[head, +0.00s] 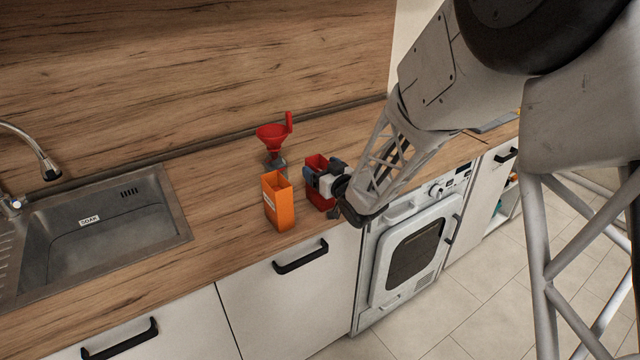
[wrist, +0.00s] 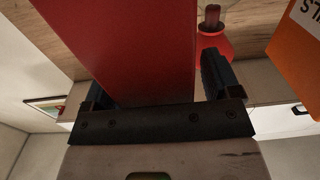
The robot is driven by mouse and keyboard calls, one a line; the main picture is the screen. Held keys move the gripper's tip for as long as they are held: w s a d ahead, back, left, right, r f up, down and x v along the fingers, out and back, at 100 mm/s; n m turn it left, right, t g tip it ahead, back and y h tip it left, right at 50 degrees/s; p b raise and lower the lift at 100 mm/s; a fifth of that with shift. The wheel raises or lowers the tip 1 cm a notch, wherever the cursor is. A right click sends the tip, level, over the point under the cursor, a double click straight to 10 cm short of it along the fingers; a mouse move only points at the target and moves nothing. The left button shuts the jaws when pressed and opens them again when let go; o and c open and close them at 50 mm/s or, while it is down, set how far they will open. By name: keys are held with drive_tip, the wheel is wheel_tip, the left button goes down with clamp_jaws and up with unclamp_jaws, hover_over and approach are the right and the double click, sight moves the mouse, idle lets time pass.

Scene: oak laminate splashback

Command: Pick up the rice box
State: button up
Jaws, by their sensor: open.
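A tall red box (head: 317,163) stands on the wooden counter near its front edge. No lettering on it can be read, so I cannot confirm it is the rice box. My gripper (head: 321,180) is at this box from the front right and partly covers it. In the wrist view the red box (wrist: 130,45) fills the space between the two dark fingers of my gripper (wrist: 153,85). The fingers are open, one on each side of it. Whether they touch it I cannot tell.
An orange open-topped box (head: 279,203) stands close to the left; its label in the wrist view ends in "LS" (wrist: 310,14). A sink (head: 100,225) is further left. An oven-like appliance (head: 412,255) is below right.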

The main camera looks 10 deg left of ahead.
drive_tip(key=c, duration=1.5)
drive_tip(key=shift+r, duration=0.1)
drive_tip(key=shift+r, duration=0.7)
wheel_tip(320, 180, up, 2)
drive_tip(key=shift+r, duration=0.1)
drive_tip(key=s+d, duration=0.3)
drive_tip(key=s, duration=0.4)
drive_tip(key=s+d+r, duration=0.1)
drive_tip(key=s+d, duration=0.2)
drive_tip(key=s, duration=0.4)
drive_tip(key=shift+s+d+r, duration=0.15)
drive_tip(key=shift+s+d, duration=0.1)
drive_tip(key=shift+d, duration=0.15)
drive_tip(key=shift+w, duration=0.1)
